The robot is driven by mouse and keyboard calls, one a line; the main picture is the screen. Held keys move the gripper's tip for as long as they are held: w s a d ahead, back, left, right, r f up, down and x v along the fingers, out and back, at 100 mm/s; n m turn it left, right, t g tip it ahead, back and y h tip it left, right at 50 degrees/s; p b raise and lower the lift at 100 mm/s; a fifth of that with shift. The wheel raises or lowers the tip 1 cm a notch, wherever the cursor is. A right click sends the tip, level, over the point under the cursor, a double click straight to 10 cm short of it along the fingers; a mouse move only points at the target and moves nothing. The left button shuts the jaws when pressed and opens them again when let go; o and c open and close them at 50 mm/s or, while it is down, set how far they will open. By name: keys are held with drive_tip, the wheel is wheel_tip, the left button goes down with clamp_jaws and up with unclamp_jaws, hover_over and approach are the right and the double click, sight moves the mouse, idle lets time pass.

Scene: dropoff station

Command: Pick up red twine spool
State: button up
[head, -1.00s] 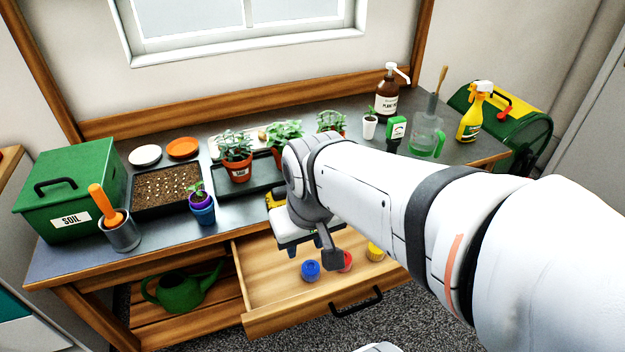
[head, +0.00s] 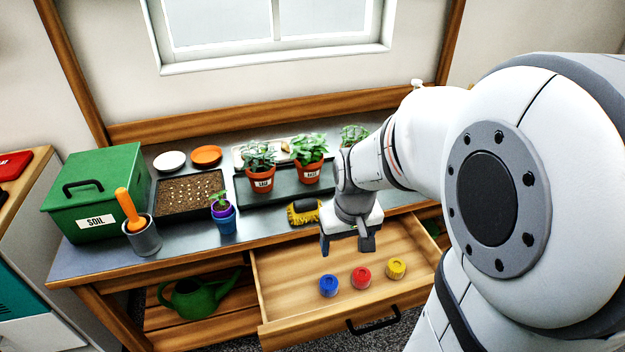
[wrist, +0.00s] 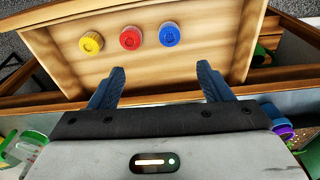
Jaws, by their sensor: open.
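The red twine spool (head: 361,277) stands in the open wooden drawer (head: 290,295), between a blue spool (head: 329,285) and a yellow spool (head: 396,268). My gripper (head: 346,250) is open and empty, above the rear part of the drawer and behind the spools. In the wrist view the red spool (wrist: 131,38) lies beyond the fingertips (wrist: 161,70), with the yellow spool (wrist: 91,42) to its left and the blue spool (wrist: 170,34) to its right. Nothing is between the fingers.
The drawer has a dark handle (head: 373,320) at its front. A green watering can (head: 198,297) sits on the lower shelf.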

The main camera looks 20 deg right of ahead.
drive_tip(key=g, duration=0.1)
hover_over(362, 273)
wheel_tip(362, 273, down, 13)
drive_tip(key=shift+w+a+r, duration=0.1)
drive_tip(key=shift+w+a, duration=0.05)
drive_tip(key=shift+f, duration=0.75)
drive_tip(key=shift+d+f, duration=0.2)
drive_tip(key=shift+f, duration=3.2)
drive_tip(key=shift+c, duration=0.4)
drive_tip(key=c, duration=1)
